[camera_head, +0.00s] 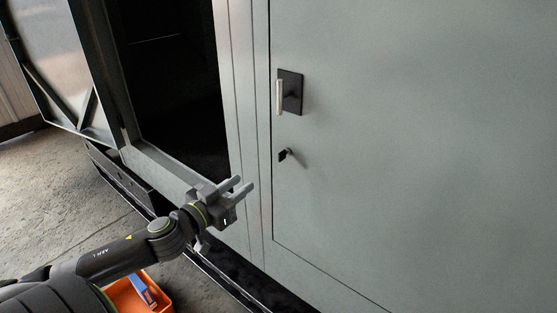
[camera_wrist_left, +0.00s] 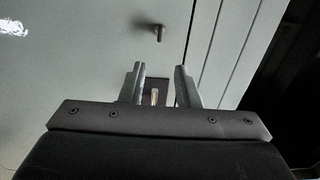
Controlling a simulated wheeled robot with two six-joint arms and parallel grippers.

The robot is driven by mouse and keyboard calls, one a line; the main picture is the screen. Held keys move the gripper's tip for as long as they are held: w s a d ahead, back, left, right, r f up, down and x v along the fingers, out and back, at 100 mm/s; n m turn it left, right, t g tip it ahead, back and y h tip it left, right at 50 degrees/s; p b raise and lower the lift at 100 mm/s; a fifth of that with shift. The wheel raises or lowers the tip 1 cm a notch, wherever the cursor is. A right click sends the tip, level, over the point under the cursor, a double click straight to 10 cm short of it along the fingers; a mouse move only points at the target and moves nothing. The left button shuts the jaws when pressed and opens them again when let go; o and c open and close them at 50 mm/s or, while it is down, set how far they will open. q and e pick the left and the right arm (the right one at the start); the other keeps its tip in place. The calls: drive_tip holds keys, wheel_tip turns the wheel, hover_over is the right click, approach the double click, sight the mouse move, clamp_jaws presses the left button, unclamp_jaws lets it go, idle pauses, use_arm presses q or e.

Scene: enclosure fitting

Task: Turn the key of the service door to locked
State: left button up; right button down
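The grey service door (camera_head: 420,130) is shut and fills the right of the head view. Its key (camera_head: 283,156) is a small dark piece at a metal lock below the handle; its turn angle is too small to tell. In the left wrist view the lock and key (camera_wrist_left: 159,33) show beyond the fingertips. My left gripper (camera_head: 243,184) is open and empty, left of and lower than the key in the head view, apart from it. Its two fingers also show in the left wrist view (camera_wrist_left: 160,72). My right gripper is out of view.
A handle on a black plate (camera_head: 292,92) sits above the key; it shows between my fingers in the left wrist view (camera_wrist_left: 155,96). A dark open doorway (camera_head: 170,80) lies to the left. An orange crate (camera_head: 160,300) stands on the floor beside my left arm.

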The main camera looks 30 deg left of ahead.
sight(279, 158)
use_arm(q)
drive_tip(key=w, duration=1)
drive_tip(key=w+d+b, duration=0.1)
drive_tip(key=w, duration=0.4)
drive_tip(key=shift+d, duration=0.1)
clamp_jaws()
